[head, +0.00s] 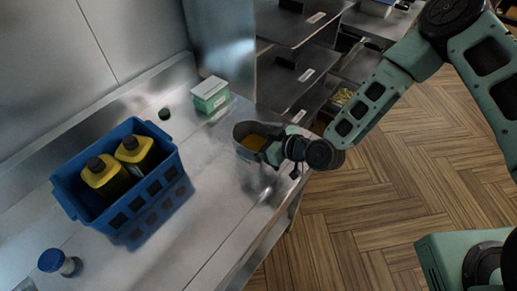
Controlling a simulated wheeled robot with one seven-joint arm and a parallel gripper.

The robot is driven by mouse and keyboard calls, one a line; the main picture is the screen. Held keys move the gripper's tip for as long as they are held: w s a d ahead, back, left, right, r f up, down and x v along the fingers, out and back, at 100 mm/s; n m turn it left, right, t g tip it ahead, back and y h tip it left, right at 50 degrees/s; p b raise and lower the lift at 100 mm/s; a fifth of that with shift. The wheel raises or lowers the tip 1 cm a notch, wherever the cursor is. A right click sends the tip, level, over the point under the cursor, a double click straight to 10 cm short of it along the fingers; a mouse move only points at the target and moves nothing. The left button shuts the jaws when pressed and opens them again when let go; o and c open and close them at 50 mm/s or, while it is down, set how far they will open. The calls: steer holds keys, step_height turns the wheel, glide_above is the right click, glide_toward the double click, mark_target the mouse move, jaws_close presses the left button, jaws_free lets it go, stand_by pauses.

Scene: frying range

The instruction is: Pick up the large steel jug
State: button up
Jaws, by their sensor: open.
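The large steel jug (243,134) stands upright on the steel counter, near its right edge. Its open top shows an orange-yellow content inside. My gripper (275,154) is at the right side of the jug, overlapping its right part in the view. The gripper is open. Its fingertips are small and partly hidden by the wrist, so I cannot tell whether they touch the jug or stand around its wall or handle.
A green-and-white box (210,94) is behind the jug. A blue-lidded container (56,262) is front left. Steel shelves (292,60) stand beyond. Wooden floor (375,205) lies right.

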steer(key=c, duration=1.6)
steer(key=shift+r, duration=0.1)
steer(key=shift+c, duration=0.5)
steer(key=shift+r, duration=0.1)
